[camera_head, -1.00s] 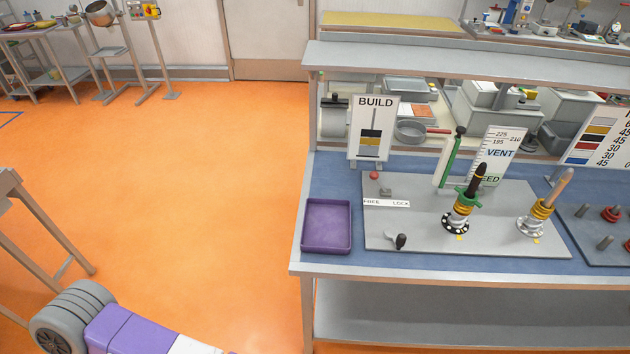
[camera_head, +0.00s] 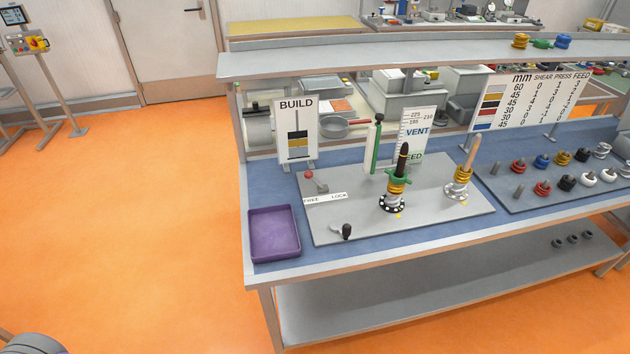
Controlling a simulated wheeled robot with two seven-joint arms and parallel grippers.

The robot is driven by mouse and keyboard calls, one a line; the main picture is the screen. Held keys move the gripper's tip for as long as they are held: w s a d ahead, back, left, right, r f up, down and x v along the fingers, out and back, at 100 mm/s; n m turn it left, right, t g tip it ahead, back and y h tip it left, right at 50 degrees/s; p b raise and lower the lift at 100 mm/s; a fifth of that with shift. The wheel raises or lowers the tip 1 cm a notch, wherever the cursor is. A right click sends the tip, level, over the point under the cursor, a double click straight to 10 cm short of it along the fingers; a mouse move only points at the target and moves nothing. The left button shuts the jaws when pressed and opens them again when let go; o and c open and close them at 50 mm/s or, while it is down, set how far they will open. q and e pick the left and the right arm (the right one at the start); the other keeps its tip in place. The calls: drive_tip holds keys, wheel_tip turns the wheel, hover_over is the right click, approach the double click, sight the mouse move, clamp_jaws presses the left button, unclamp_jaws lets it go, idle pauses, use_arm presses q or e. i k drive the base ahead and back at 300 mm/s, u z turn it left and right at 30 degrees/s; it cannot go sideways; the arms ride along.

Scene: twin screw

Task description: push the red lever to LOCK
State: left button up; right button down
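The red lever (camera_head: 309,175) is a small red-knobbed handle at the back left of the grey plate on the bench. Its knob leans to the left, above the FREE end of the white FREE / LOCK label (camera_head: 325,198). A small grey block sits at its base. Neither gripper shows in the head view. Only a grey rounded part of my own body shows at the bottom left corner, far from the lever.
A purple tray (camera_head: 274,258) sits left of the plate. A black-knobbed crank (camera_head: 346,231) is at the plate's front. Two posts with rings (camera_head: 396,188) (camera_head: 463,180) stand on the right. The BUILD sign (camera_head: 297,158) stands behind the lever. Orange floor is clear at left.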

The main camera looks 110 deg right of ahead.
sight(308, 175)
drive_tip(key=z, duration=2.6)
